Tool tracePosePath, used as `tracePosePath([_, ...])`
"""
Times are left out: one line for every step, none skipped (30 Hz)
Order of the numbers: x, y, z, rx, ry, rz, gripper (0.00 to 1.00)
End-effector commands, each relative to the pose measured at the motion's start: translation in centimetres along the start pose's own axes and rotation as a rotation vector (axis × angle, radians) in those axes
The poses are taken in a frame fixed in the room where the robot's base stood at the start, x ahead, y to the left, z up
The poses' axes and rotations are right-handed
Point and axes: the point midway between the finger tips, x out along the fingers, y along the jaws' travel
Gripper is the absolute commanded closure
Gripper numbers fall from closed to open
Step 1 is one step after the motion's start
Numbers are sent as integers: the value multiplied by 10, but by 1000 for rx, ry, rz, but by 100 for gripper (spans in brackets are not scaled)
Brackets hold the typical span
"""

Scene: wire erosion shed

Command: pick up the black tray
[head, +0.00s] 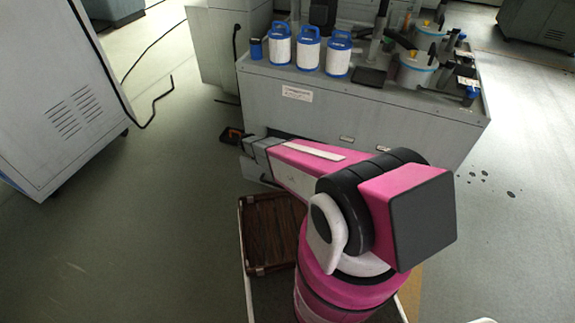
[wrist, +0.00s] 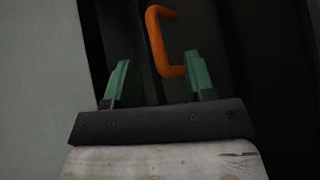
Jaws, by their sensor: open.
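The black tray (head: 226,139) appears as a small dark shape with orange parts low beside the left end of the grey workbench; my arm hides some of it. In the wrist view a dark surface (wrist: 215,30) with an orange handle (wrist: 157,40) lies ahead, most likely this tray. My gripper (wrist: 159,72) is open, its two green fingers apart and nothing held between them. The handle stands in line with the gap, its lower end between the fingertips in the picture. I cannot tell how far beyond the tips it is. In the head view the gripper (head: 250,146) reaches toward the tray.
The grey workbench (head: 300,110) stands right beside my gripper, with blue-and-white canisters (head: 309,51) and tools on top. A grey cabinet (head: 60,90) stands at left, a black cable (head: 152,108) near it. A brown slatted tray (head: 268,232) lies beside my arm.

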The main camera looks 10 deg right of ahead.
Motion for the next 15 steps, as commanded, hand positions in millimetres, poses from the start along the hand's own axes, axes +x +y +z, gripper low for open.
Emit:
tracePosePath([4,0,0,0,0,0,50])
tracePosePath([6,0,-1,0,-1,-1,50])
tracePosePath([11,1,-1,0,-1,-1,50])
tracePosePath([15,1,-2,0,-2,-1,50])
tracePosePath([19,2,-2,1,-2,-2,50])
tracePosePath([25,2,-3,1,-2,-2,50])
tracePosePath([30,2,-3,1,-2,-2,50])
tracePosePath([34,2,-3,1,-1,-1,50])
tracePosePath([39,2,-3,0,-1,-1,50])
tracePosePath([43,2,-3,0,-1,-1,50])
tracePosePath([46,2,-2,0,-1,-1,50])
tracePosePath([48,2,-2,0,-1,-1,50])
tracePosePath([49,2,-2,0,-1,-1,50])
tracePosePath([49,2,-2,0,-1,0,50])
tracePosePath([49,2,-2,0,-1,0,50])
